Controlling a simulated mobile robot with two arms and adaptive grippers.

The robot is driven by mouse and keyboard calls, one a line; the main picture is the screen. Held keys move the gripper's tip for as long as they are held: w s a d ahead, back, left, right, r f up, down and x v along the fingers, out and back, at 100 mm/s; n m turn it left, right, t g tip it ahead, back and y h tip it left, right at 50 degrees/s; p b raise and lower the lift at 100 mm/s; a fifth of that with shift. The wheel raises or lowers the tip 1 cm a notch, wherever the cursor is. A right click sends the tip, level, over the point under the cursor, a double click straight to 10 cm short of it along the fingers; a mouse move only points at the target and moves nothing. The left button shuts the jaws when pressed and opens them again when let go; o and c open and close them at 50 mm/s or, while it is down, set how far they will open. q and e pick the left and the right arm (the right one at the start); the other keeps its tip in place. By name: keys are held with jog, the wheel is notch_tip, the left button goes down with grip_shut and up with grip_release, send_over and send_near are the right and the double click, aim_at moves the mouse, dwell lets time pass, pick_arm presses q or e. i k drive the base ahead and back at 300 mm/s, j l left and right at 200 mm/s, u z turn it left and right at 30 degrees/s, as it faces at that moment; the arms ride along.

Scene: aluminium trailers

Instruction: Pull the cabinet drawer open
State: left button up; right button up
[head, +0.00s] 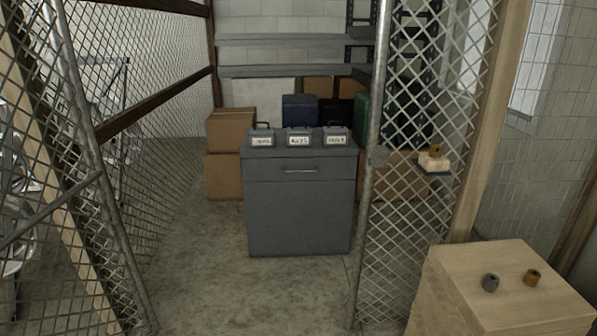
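A grey-blue cabinet (298,212) stands on the concrete floor in the middle of the head view, beyond an opening in a chain-link fence. Its drawer (265,173) is a wide front panel near the top with a metal bar handle (300,170). The drawer front looks flush with the cabinet, so it appears closed. Three small labelled boxes with handles stand on the cabinet top, the middle one (300,131) between the other two. Neither of my grippers is in view.
Chain-link panels flank the opening, with a metal post (374,150) on the right. A wooden box (470,285) with two small cylindrical items stands at front right. Cardboard boxes (231,130) and shelves (290,71) are behind the cabinet. The floor (225,290) before the cabinet is clear.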

aim_at(342, 167)
jog(key=i+j, duration=0.15)
jog(key=i, duration=0.55)
jog(key=i+j, duration=0.1)
jog(key=i, duration=0.55)
